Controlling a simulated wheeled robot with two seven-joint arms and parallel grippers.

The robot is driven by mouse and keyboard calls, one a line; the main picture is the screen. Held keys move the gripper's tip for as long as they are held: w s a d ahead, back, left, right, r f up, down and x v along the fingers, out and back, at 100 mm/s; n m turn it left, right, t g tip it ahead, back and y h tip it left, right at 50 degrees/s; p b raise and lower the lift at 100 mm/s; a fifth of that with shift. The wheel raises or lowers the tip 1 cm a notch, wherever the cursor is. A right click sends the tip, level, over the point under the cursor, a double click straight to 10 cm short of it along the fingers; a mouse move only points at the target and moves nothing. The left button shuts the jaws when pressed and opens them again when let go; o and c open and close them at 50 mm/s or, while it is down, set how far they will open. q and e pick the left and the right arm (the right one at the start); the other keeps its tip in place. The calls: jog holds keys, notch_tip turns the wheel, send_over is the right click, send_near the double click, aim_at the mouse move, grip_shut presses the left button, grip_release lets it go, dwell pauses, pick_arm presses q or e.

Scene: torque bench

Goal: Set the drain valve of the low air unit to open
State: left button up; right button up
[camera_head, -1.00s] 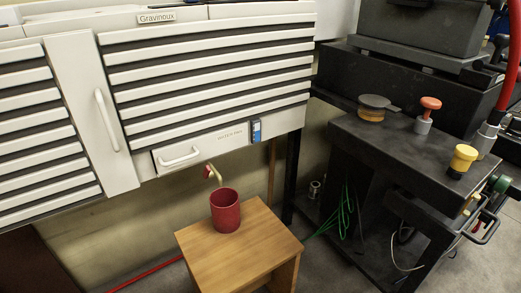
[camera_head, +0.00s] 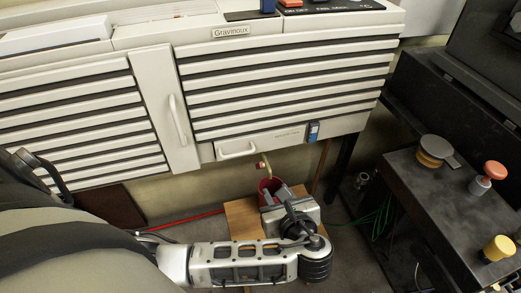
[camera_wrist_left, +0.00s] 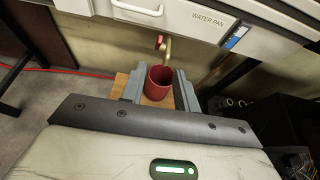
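The low air unit is a white slatted cabinet (camera_head: 290,80) labelled Gravinoux. Under its water pan drawer (camera_head: 262,143) hangs a small brass drain pipe with a red part, which looks like the drain valve (camera_head: 262,168); it also shows in the left wrist view (camera_wrist_left: 162,44). Its exact setting is too small to tell. A red cup (camera_head: 266,184) stands below it, partly hidden by my left gripper (camera_head: 279,194). In the left wrist view the fingers (camera_wrist_left: 160,82) are apart, the cup (camera_wrist_left: 160,81) showing between them; the valve is beyond, untouched. My right gripper is out of view.
The cup stands on a wooden stool (camera_head: 240,217). A dark bench (camera_head: 440,205) with red and yellow knobs stands at the right, green cables beside it. A red hose (camera_head: 190,219) lies on the floor. A dark leg (camera_head: 342,165) stands right of the valve.

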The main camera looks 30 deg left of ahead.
aim_at(261, 166)
pick_arm(q)
jog(key=b+x, duration=0.3)
jog(key=x, duration=1.2)
jog(key=shift+w+a, duration=0.25)
jog(key=shift+a, duration=0.1)
grip_shut()
